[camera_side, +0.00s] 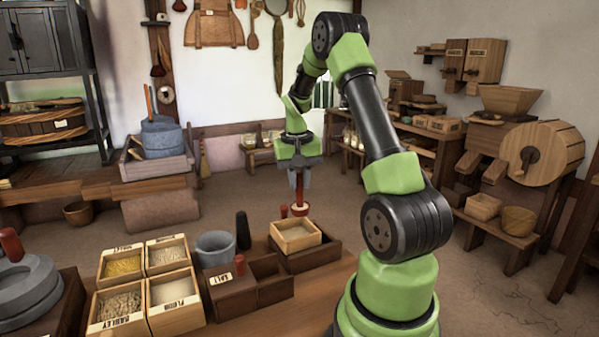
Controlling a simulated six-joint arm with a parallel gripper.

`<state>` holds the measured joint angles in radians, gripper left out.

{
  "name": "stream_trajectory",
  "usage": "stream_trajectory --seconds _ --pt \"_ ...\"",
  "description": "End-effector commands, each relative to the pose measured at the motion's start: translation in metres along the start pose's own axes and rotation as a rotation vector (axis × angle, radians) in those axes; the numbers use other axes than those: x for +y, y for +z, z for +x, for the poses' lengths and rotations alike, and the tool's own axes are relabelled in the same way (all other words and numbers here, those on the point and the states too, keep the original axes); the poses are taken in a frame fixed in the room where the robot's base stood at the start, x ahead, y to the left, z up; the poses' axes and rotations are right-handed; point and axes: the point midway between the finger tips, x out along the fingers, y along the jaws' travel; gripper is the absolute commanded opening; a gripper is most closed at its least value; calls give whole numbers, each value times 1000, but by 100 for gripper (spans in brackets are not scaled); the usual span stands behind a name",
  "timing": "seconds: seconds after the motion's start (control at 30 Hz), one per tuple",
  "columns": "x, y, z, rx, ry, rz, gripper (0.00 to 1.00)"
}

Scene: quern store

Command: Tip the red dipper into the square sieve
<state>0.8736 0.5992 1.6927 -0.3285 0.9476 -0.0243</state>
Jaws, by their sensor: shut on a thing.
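My gripper (299,174) points down and is shut on the upright handle of the red dipper (299,192). The dipper's small round cup (300,210) is at the bottom, and it looks level rather than tipped. It appears above the far part of the square sieve (300,247), a light wooden box with a pale inside. The sieve sits in a dark wooden tray (318,257). The gap between cup and sieve is hard to judge, and what the cup holds is too small to tell.
Left of the sieve are a dark salt box (222,301) with a red-handled thing (239,265) in it, a grey pot (215,247), a dark upright peg (243,230) and several light grain boxes (173,318). A grey quern (28,285) stands far left.

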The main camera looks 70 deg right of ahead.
Motion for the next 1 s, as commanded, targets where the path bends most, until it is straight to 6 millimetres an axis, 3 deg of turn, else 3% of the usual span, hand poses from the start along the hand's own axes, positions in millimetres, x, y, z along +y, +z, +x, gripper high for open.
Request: stream_trajectory --seconds 1.0 --pt "-37 37 36 469 474 -13 0"
